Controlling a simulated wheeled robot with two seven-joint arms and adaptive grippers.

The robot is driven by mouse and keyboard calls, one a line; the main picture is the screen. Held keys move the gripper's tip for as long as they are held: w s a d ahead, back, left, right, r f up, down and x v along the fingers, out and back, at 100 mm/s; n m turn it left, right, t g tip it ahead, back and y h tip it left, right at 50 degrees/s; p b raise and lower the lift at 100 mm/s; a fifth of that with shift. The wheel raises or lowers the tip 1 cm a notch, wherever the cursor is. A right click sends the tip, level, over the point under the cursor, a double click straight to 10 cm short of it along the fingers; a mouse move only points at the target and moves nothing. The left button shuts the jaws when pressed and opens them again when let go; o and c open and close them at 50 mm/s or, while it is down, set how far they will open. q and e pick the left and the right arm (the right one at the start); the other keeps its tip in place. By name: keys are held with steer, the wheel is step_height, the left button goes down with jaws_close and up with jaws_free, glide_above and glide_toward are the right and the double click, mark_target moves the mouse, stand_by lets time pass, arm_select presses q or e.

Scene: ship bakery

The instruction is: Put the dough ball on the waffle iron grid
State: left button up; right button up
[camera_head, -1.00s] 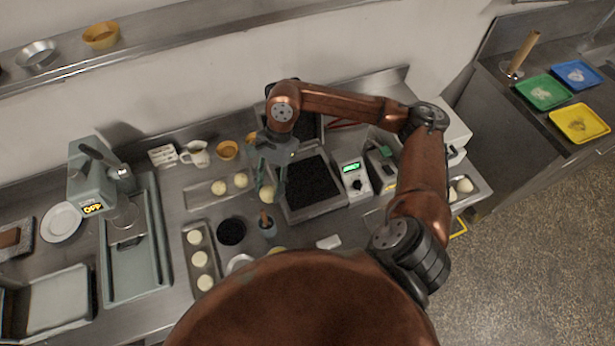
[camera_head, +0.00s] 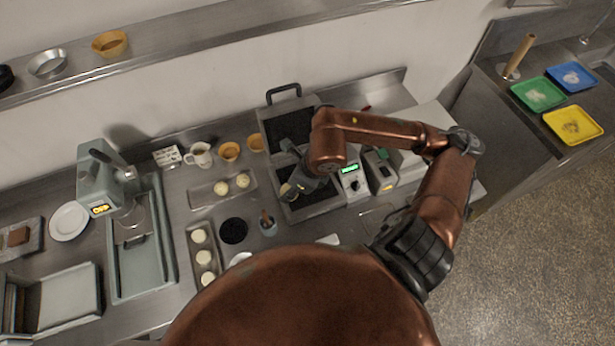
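The waffle iron stands open on the steel counter, with its dark lower grid (camera_head: 318,203) facing up and its lid (camera_head: 290,128) raised behind. My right arm reaches in from the right. Its gripper (camera_head: 291,188) points down at the left part of the lower grid and is closed around a pale dough ball (camera_head: 287,192). Whether the ball touches the grid cannot be told, as the gripper and wrist cover part of both. My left gripper is not in view.
Other dough balls lie on a tray (camera_head: 209,193) and a front-left tray (camera_head: 191,240). A dark round bowl (camera_head: 233,231) and a small cup with a brush (camera_head: 268,227) stand left of the iron. A control box with a green display (camera_head: 350,180) stands on its right.

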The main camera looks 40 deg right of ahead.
steer(key=w+d+f+p, duration=0.1)
steer(key=d+f, duration=0.1)
steer(key=d, duration=0.1)
steer(key=w+d+f+p, duration=0.1)
steer(key=w+d+f, duration=0.1)
steer(key=d+f, duration=0.1)
steer(key=w+d+f+p, duration=0.1)
steer(key=w+d+f, duration=0.1)
steer(key=d+f, duration=0.1)
steer(key=shift+w+d+f+p, duration=0.1)
steer(key=shift+w+d+p, duration=0.15)
steer(key=shift+d, duration=0.45)
steer(key=shift+d+f, duration=0.3)
steer(key=shift+f, duration=0.15)
step_height(320, 180, down, 3)
steer(key=shift+w+r+p, duration=0.1)
steer(key=shift+p, duration=0.85)
steer(key=shift+f, duration=0.2)
steer(key=shift+f, duration=0.15)
steer(key=o, duration=1.2)
steer(key=shift+c, duration=0.2)
